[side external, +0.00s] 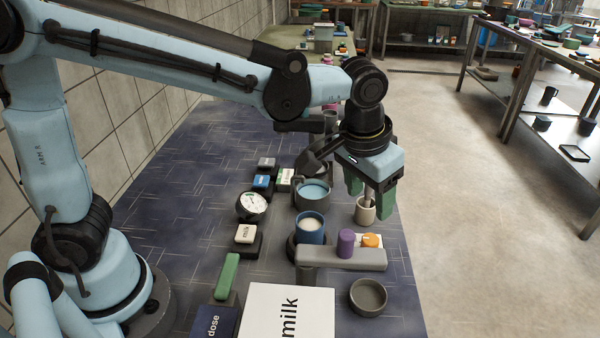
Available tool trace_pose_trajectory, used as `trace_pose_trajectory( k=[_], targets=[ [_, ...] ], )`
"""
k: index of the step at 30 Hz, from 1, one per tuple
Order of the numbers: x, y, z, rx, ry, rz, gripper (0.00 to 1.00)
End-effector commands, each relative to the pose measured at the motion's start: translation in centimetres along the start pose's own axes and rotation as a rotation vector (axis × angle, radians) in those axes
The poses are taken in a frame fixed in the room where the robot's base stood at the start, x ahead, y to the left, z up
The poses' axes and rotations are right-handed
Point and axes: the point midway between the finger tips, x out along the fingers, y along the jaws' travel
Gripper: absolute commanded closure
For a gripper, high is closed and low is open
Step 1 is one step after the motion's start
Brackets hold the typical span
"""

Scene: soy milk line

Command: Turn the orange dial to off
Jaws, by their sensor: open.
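The orange dial (370,241) sits on a pale plate at the right end of a grey bar-shaped block. A purple knob (346,243) stands beside it on the left. My gripper (370,196) points down with its green fingers apart, behind the dial and above it in the picture. The gripper is not touching the dial. A beige cup (365,210) holding a thin utensil shows by the right finger. The dial's setting marks are too small to read.
A blue cup of white liquid (310,228) and a blue-filled pot (313,194) stand left of the gripper. A gauge (251,206), a milk box (288,312) and an empty grey bowl (368,297) are also on the dark table (190,225). The floor to the right is clear.

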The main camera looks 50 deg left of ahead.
Motion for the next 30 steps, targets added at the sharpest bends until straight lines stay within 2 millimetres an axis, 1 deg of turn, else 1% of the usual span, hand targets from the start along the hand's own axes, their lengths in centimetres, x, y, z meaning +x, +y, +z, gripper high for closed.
trace_pose_trajectory(
  k=[1,6,10,14,17,20,30],
  targets=[
    [0.1,-0.1,-0.9,-0.004,-0.043,-0.002,0.39],
    [0.4,-0.1,-2.4,0.0,-0.176,0.004,0.39],
    [0.5,-0.1,-2.9,0.004,-0.228,0.01,0.39],
    [1.1,-0.1,-2.8,0.006,-0.24,0.011,0.39],
    [2.1,-0.1,-2.5,0.006,-0.239,0.011,0.39],
    [3.6,-0.1,-2.2,0.006,-0.237,0.011,0.39],
    [9.4,0.0,-0.8,0.006,-0.235,0.012,0.39]
  ],
)
